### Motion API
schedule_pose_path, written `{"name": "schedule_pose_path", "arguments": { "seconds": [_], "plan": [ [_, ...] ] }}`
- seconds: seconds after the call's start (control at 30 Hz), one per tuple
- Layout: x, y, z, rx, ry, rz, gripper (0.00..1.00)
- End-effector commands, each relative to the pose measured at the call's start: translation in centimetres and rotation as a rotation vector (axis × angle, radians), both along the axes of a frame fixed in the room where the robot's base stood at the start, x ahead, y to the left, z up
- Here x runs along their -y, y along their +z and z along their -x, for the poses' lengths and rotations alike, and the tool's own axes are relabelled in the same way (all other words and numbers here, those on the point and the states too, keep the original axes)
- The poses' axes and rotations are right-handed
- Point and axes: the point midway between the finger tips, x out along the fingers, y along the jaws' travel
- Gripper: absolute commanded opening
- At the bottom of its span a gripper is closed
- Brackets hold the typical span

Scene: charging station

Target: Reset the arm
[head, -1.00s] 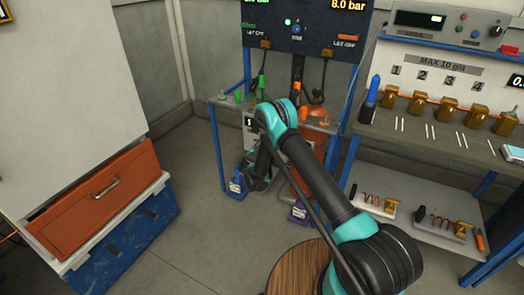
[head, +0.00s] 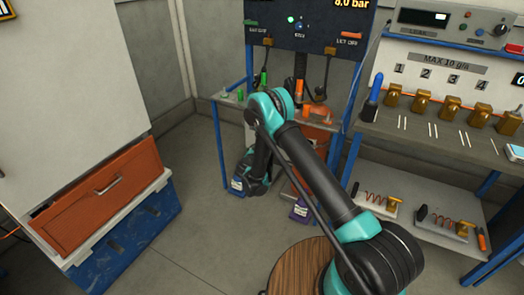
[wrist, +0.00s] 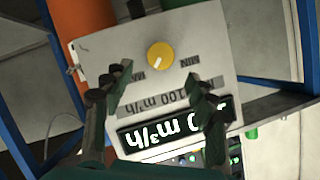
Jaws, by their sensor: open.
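My arm (head: 325,185) reaches forward over the floor, its elbow bent and its far part pointing down. My gripper (wrist: 158,98) shows in the wrist view with its two dark fingers spread apart and nothing between them. I cannot tell whether the fingers touch the box.
A blue-legged bench with a pressure panel (head: 300,40) stands behind the arm. A workbench (head: 430,135) is at right, an orange drawer (head: 95,205) at left.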

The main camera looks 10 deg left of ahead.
Motion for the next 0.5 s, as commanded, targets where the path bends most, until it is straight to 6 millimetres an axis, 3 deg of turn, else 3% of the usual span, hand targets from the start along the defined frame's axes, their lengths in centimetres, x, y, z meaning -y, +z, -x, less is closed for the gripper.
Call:
{"name": "schedule_pose_path", "arguments": {
  "seconds": [0.5],
  "plan": [
    [0.07,0.47,0.04,0.006,0.002,-0.001,0.57]
  ]
}}
